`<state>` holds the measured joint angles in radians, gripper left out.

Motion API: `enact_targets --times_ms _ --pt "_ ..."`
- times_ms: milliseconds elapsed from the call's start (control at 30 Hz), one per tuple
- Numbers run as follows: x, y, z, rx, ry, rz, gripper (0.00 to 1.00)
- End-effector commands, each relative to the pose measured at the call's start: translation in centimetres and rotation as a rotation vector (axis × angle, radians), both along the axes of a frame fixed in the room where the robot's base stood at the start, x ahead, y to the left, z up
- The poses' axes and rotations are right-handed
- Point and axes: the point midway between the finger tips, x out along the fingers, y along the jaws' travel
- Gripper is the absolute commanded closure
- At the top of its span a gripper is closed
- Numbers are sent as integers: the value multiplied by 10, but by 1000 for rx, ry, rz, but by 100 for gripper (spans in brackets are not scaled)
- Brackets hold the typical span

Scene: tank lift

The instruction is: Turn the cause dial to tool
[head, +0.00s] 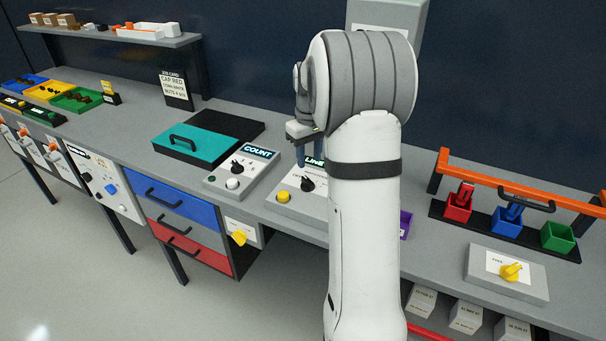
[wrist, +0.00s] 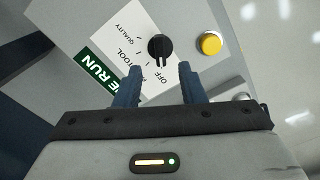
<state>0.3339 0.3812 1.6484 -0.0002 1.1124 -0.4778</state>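The cause dial is a black knob (wrist: 160,45) on a white plate (wrist: 128,45) marked QUALITY, TOOL and OFF. Its narrow end with pale lines faces the OFF side in the wrist view. In the head view the dial (head: 308,184) sits on a grey box (head: 305,203) whose sign is partly hidden by my arm. My gripper (wrist: 156,70) is open, its two blue fingers apart and empty, with the dial just past the fingertips. In the head view my gripper (head: 309,158) hangs over the dial. I see no contact.
A yellow button (wrist: 209,44) is beside the dial. To the left stand a COUNT box (head: 242,173) and a teal lid (head: 197,145) with a handle. To the right are an orange rail (head: 500,180), small coloured bins and a box with a yellow knob (head: 511,271).

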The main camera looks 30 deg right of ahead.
Motion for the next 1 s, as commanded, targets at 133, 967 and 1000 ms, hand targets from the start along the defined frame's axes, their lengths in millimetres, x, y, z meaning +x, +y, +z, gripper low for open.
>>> enact_targets --times_ms 133,967,1000 --pt "-1 0 -20 2 3 0 64" --pt "-1 -1 -73 0 0 -3 74" --pt "-1 -1 -73 0 0 -3 78"
